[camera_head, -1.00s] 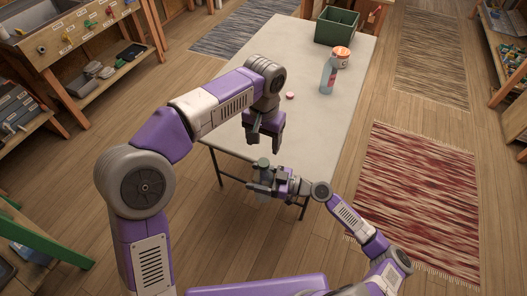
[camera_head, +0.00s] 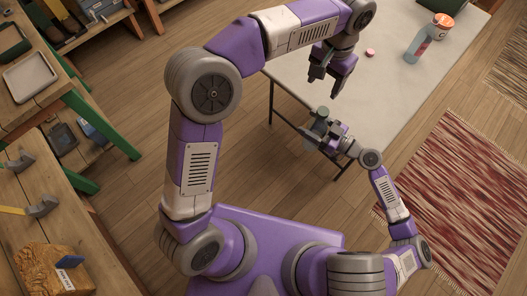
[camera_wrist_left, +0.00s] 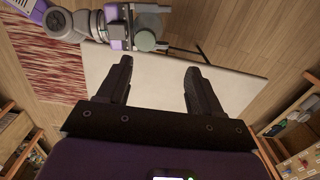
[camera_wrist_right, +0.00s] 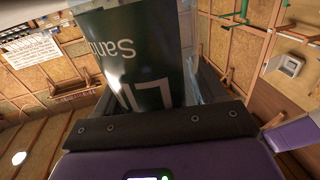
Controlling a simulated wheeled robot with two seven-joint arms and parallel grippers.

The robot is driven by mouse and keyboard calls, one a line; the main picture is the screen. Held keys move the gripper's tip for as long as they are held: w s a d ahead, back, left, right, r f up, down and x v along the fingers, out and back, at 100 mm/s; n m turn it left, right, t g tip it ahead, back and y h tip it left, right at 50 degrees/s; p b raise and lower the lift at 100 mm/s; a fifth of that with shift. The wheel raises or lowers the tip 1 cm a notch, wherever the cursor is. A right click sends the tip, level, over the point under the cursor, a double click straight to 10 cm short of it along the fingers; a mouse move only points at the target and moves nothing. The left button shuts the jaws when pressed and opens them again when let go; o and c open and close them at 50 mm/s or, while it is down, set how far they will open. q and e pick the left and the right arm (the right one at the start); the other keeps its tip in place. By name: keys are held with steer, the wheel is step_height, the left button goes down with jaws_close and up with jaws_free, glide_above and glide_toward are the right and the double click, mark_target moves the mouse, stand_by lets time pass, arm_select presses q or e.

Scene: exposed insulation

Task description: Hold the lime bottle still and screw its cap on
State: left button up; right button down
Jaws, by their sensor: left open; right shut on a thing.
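My right gripper (camera_head: 322,134) is shut on the lime bottle, whose dark green label (camera_wrist_right: 135,60) fills the middle of the right wrist view with upside-down lettering. In the head view the bottle's grey-green top (camera_head: 321,113) shows just off the table's near edge. The left wrist view shows a round grey-green top (camera_wrist_left: 145,40); I cannot tell if it is a cap or the bare bottle. My left gripper (camera_head: 324,85) is open and empty, higher than the bottle and apart from it. A small pinkish-red cap (camera_head: 370,52) lies on the table.
The pale table (camera_head: 385,90) is mostly bare. A clear bottle with a reddish band (camera_head: 412,46) and an orange-lidded container (camera_head: 438,28) stand toward its far right, near a dark green box (camera_head: 446,4). A red rug (camera_head: 460,190) lies on the right. Workbenches (camera_head: 75,215) stand on the left.

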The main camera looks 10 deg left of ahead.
arm_select(q)
steer(key=a+f+n+g+h, duration=0.1)
steer(key=a+f, duration=0.4)
steer(key=f, duration=0.6)
steer(key=a+f+n+h, duration=0.1)
steer(key=a+f, duration=0.3)
steer(key=f, duration=0.6)
steer(key=s+a+f+n+h, duration=0.1)
steer(key=s+a+f+n, duration=0.1)
steer(key=s+f, duration=0.7)
steer(key=s+a+f+n+t+h, duration=0.1)
steer(key=s+f+n, duration=0.3)
steer(key=s+f, duration=0.4)
steer(key=s+a, duration=0.1)
steer(key=s, duration=0.2)
steer(key=shift+a+f+n+t, duration=0.15)
steer(key=shift+f+n+t, duration=0.15)
steer(key=shift+f, duration=0.1)
